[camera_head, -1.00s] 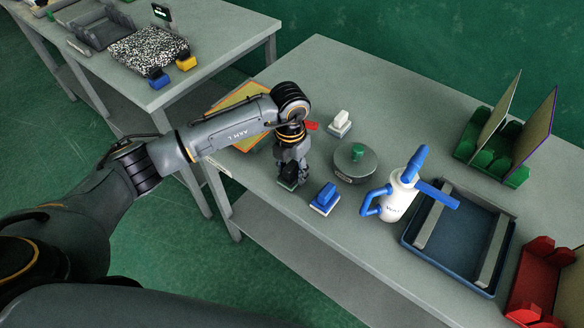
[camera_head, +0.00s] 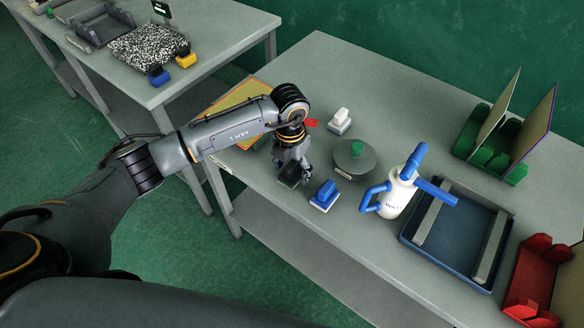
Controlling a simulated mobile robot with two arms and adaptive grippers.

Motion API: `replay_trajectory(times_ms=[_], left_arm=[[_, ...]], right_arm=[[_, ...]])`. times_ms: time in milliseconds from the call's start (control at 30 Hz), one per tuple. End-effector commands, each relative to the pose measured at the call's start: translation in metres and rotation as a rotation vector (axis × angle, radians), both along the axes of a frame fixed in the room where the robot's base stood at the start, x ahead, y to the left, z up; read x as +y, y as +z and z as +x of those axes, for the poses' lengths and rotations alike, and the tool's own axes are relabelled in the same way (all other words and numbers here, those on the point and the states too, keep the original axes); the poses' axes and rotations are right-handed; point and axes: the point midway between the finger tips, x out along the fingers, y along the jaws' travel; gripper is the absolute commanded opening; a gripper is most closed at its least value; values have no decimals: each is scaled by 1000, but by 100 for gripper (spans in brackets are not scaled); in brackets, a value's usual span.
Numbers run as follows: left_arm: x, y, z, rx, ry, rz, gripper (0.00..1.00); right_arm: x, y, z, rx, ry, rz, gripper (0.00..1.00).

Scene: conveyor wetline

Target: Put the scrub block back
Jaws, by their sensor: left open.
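My left gripper (camera_head: 293,174) is open, pointing down over the front left part of the near table. A small dark green block (camera_head: 288,181) sits on the table just under its fingers, partly hidden by them. Two other handled blocks stand near: a blue one with a pale base (camera_head: 325,196) to the right of the gripper, and a white one (camera_head: 340,120) behind it. A red piece (camera_head: 311,123) shows beside my wrist, mostly hidden. I cannot tell from looks alone which one is called the scrub block. My right gripper is not in view.
A round grey lidded pot (camera_head: 355,160), a white and blue spray bottle (camera_head: 398,194) and a blue tray (camera_head: 455,245) stand to the right. A green rack (camera_head: 485,150) and a red rack (camera_head: 535,275) are farther right. An orange-edged board (camera_head: 235,108) lies behind my arm.

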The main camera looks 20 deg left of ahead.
Motion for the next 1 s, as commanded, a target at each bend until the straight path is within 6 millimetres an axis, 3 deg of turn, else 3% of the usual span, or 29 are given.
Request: replay_trajectory(times_ms=[400,600,1000], left_arm=[[2,80,1,-7,-1,-1,70],[2,110,0,-4,0,-1,70],[3,120,-1,-1,0,0,70]], right_arm=[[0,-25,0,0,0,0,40],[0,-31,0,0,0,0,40],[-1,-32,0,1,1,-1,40]])
